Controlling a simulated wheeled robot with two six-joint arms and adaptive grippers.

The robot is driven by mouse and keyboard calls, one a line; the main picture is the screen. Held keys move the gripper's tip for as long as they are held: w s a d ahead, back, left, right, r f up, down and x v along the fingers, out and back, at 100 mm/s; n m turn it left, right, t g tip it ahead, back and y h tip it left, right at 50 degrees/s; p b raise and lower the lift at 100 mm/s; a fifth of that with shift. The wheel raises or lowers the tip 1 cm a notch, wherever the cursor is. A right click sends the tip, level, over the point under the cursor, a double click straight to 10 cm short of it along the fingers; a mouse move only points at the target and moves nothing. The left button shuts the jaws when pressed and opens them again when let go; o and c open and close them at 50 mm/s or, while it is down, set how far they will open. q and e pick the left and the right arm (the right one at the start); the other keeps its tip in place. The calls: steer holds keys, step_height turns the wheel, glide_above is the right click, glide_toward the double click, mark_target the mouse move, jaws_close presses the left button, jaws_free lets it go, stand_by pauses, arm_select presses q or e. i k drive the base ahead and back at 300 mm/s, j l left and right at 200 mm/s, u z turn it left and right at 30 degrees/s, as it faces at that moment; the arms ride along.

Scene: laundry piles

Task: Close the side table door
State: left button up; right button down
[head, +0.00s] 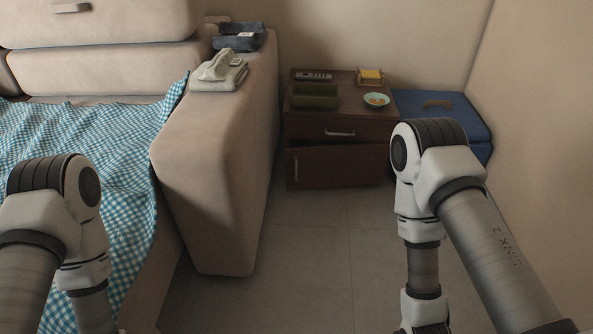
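The dark brown side table (353,112) stands against the back wall, right of the sofa. Its upper drawer (318,130) with a light handle (339,133) looks shut. The door (335,167) below it stands partly open, with a dark gap showing above its top edge. Its right edge is close to my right arm in the picture, and part of that side may be hidden. Both my arms show, but their grippers are below the frame. Neither arm is seen touching the door.
A beige sofa (222,150) with a blue checked cloth (120,140) is on the left. Folded clothes lie on its armrest. A bowl (376,99), a remote (313,75) and a yellow item (371,76) rest on the table. A blue box (470,120) stands right. Tiled floor (320,260) in front is clear.

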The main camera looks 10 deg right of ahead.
mark_target(351, 164)
steer(key=i+l+u, duration=0.1)
steer(key=u, duration=0.35)
steer(key=l+u, duration=0.3)
steer(key=u, duration=0.15)
steer(key=l+u, duration=0.2)
steer(key=u, duration=0.25)
steer(key=l+u, duration=0.25)
steer(key=u, duration=0.2)
steer(key=k+l, duration=0.1)
steer(key=l, duration=0.55)
steer(key=k+l, duration=0.1)
steer(key=l, duration=0.55)
steer(key=k+l, duration=0.1)
steer(key=l, duration=0.5)
